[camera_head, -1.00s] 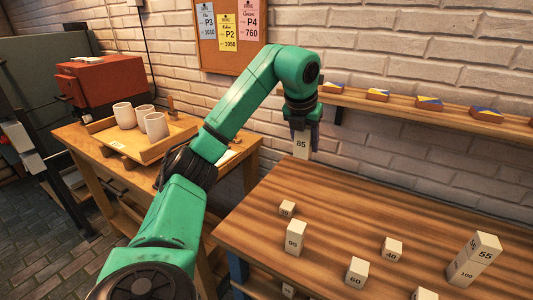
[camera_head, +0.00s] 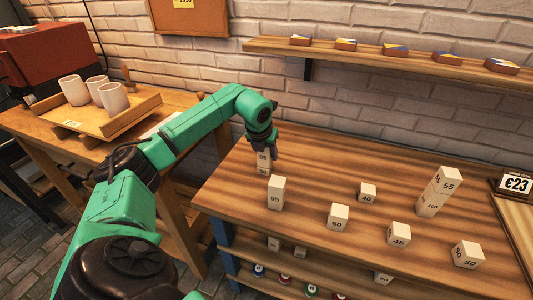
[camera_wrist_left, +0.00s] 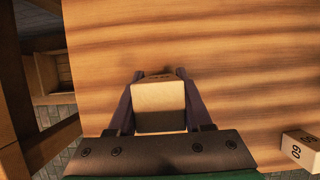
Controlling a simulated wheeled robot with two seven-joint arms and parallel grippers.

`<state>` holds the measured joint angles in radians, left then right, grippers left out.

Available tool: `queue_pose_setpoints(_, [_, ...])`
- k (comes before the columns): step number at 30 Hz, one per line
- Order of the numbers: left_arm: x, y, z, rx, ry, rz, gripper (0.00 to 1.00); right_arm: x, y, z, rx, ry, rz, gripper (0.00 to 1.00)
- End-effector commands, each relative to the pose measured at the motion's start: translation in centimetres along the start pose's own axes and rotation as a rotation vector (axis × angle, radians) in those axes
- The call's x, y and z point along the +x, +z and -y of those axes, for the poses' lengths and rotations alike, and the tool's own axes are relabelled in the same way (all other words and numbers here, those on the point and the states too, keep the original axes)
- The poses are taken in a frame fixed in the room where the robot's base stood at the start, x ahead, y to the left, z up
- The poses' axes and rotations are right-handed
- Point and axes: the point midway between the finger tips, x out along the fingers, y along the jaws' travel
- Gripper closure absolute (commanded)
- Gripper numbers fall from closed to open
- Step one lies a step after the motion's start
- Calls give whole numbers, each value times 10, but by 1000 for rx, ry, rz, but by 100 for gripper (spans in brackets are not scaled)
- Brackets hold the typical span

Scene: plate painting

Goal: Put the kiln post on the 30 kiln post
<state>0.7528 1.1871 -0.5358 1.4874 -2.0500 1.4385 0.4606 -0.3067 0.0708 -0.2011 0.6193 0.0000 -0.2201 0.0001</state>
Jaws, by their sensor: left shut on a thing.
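My left gripper (camera_head: 262,140) is shut on the 85 kiln post (camera_head: 263,157), a pale block held upright near the left end of the wooden table. The 30 kiln post (camera_head: 262,171) shows directly below it, short and pale. The two look in line, and I cannot tell whether they touch. In the left wrist view, the held post (camera_wrist_left: 158,105) sits between the two fingers of my left gripper (camera_wrist_left: 157,90), seen from above. My right gripper is not in view.
The 95 post (camera_head: 277,193) stands close in front. Posts 60 (camera_head: 338,217), 40 (camera_head: 367,192), 45 (camera_head: 399,234) and 50 (camera_head: 467,254) stand to the right. A 55 post (camera_head: 447,180) tops a stack. A shelf (camera_head: 390,62) runs along the wall.

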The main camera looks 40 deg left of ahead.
Motion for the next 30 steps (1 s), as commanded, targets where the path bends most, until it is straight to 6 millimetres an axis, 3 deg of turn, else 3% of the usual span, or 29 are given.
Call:
queue_pose_setpoints(9, [3, -1, 0, -1, 0, 2, 100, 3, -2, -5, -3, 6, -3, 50])
queue_pose_setpoints(10, [3, -1, 0, -1, 1, 1, 39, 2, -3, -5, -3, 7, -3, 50])
queue_pose_setpoints(12, [2, -1, 0, -1, 1, 0, 20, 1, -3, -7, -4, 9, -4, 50])
queue_pose_setpoints(23, [-4, 1, 0, -1, 0, 2, 20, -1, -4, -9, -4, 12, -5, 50])
queue_pose_setpoints(26, [-20, 2, 0, 0, 1, 5, 20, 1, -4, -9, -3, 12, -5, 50])
queue_pose_setpoints(30, [-59, 2, 0, 0, 0, 7, 20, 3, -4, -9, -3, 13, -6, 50])
